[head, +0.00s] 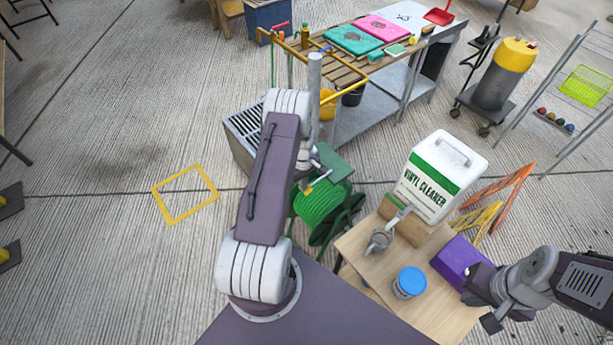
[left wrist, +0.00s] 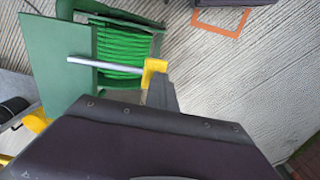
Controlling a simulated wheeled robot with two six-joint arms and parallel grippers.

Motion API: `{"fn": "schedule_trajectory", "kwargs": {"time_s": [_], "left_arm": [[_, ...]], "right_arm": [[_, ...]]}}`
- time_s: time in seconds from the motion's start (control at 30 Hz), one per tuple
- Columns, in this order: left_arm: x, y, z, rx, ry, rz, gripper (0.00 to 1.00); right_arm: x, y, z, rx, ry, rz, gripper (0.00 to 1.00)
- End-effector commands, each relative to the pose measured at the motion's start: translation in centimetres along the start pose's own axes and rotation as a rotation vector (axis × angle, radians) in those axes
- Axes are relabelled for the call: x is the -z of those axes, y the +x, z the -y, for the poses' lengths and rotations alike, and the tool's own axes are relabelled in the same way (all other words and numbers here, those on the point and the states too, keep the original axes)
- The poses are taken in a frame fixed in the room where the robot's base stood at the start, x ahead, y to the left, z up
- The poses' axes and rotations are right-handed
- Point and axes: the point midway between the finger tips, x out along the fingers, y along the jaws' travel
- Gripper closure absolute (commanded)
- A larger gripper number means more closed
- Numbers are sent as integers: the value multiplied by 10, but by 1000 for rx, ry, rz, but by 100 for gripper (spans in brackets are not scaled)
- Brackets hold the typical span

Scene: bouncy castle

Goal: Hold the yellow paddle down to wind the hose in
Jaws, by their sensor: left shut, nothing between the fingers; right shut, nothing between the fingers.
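The green hose reel (head: 322,205) stands on the floor just right of my left arm in the head view. Its wound green hose (left wrist: 125,48) fills the top of the left wrist view, beside a green panel (left wrist: 58,70). The yellow paddle (left wrist: 154,67) sits at the end of a silver rod; a small part of it (head: 309,190) shows in the head view. My left gripper (left wrist: 161,92) is shut and empty, its tip right at the paddle; I cannot tell whether they touch. My arm hides most of it in the head view. My right gripper (head: 486,304) is shut and empty at the lower right.
A wooden table (head: 365,275) holds a vinyl cleaner jug (head: 441,178), a blue-lidded tub (head: 409,282) and a purple box (head: 461,260). A workbench (head: 370,105) stands behind the reel. Floor left of my arm is open, with a yellow square frame (head: 160,205).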

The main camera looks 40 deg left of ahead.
Motion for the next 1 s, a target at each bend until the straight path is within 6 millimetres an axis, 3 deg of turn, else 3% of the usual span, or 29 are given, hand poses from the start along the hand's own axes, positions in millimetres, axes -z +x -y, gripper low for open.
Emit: {"fn": "schedule_trajectory", "kwargs": {"time_s": [0.37,0.73,0.97,1.0], "left_arm": [[0,-16,0,0,0,0,100],[0,-19,0,0,0,0,100],[4,-67,2,-1,4,-1,100],[5,-68,3,-3,4,-3,100]], "right_arm": [[1,-11,0,0,0,0,100],[1,-13,0,0,0,0,100],[5,-48,1,0,0,0,100],[4,-36,1,0,0,-1,100]]}}
